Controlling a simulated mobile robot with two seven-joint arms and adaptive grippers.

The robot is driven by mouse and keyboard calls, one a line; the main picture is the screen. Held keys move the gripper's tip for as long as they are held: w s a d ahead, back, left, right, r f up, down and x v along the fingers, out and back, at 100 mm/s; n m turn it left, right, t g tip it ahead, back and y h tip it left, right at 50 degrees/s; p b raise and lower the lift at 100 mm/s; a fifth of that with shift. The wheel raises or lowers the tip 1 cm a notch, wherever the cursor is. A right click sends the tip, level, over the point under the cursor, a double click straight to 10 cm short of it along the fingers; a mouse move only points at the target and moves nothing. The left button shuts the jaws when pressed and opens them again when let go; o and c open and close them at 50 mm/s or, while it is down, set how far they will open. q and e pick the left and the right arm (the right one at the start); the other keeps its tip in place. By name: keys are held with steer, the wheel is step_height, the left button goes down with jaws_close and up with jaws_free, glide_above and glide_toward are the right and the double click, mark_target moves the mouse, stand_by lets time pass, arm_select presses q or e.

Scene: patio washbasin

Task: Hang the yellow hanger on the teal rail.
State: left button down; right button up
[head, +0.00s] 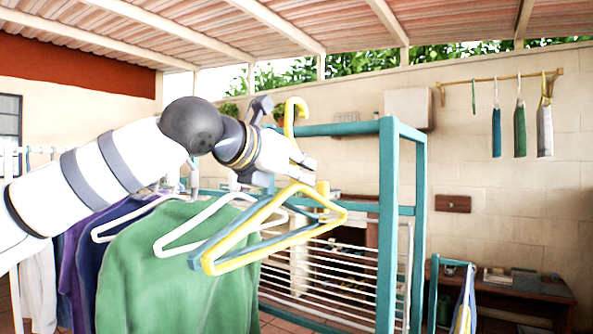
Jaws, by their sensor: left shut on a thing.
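The yellow hanger (334,207) is tilted, with its triangular body below my left gripper and its hook (296,103) rising above it. My left gripper (303,169) is shut on the hanger near its neck, which the fingers partly hide. The teal rail (345,129) is the top bar of a teal frame. The hook appears in front of or beside the rail's left part. I cannot tell whether they touch. A blue hanger (208,246) overlaps the yellow one in the picture. My right gripper is not in view.
Hanging clothes, including a green garment (160,265), fill the lower left beside a white hanger (172,239). A teal post (388,225) stands right of my gripper. A smaller teal rack (433,290) and a dark table (530,292) are at lower right. A wall rail (505,77) holds several items.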

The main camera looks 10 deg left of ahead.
arm_select(q)
steer(key=shift+r+x, duration=0.15)
steer(key=shift+x, duration=0.8)
steer(key=shift+r+x, duration=0.15)
steer(key=shift+x, duration=0.8)
steer(key=shift+w+d+r+b, duration=0.1)
steer(key=shift+w+d+b, duration=0.05)
steer(key=shift+w+b, duration=0.2)
steer(key=shift+f, duration=1.3)
steer(key=c, duration=1.6)
jaws_free()
steer(key=shift+o, duration=0.2)
